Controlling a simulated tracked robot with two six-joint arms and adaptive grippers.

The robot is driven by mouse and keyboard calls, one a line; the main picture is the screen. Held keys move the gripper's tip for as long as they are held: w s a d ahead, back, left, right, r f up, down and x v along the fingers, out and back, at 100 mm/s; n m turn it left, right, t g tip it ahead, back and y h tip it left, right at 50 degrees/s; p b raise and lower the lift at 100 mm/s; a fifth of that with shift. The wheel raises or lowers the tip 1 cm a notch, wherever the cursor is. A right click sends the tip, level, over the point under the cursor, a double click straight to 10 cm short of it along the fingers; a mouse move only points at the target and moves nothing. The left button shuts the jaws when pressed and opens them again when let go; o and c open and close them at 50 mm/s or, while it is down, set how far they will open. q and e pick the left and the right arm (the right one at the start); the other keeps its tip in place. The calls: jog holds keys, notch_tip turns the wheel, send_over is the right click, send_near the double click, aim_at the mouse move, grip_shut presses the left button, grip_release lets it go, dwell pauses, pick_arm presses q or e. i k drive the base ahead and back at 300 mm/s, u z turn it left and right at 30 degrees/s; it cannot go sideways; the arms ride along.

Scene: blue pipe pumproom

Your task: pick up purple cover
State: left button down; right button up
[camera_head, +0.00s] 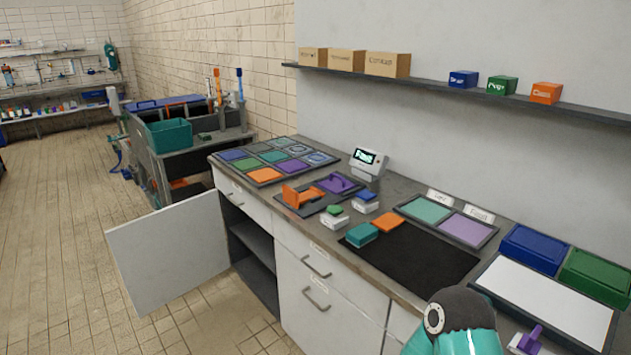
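A flat purple piece with a raised handle (340,183) lies on a dark board on the counter, behind and to the right of an orange piece with a handle (299,196). Another purple piece (529,337) with an upright part sits at the bottom right edge, on a pale block that is cut off by the frame. I cannot tell which of these is the purple cover. My teal and black arm (462,325) shows at the bottom, in front of the counter. Neither gripper is in view.
A black mat (415,262) has a teal box (361,235) and an orange block (387,222) at its edge. A tray of coloured tiles (272,152) stands at the far left. Blue (533,248) and green (597,277) boxes stand right. A cabinet door (168,254) hangs open.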

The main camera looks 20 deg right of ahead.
aim_at(337, 184)
jog(key=u, duration=0.25)
jog(key=i, duration=1.45)
jog(key=z, duration=0.45)
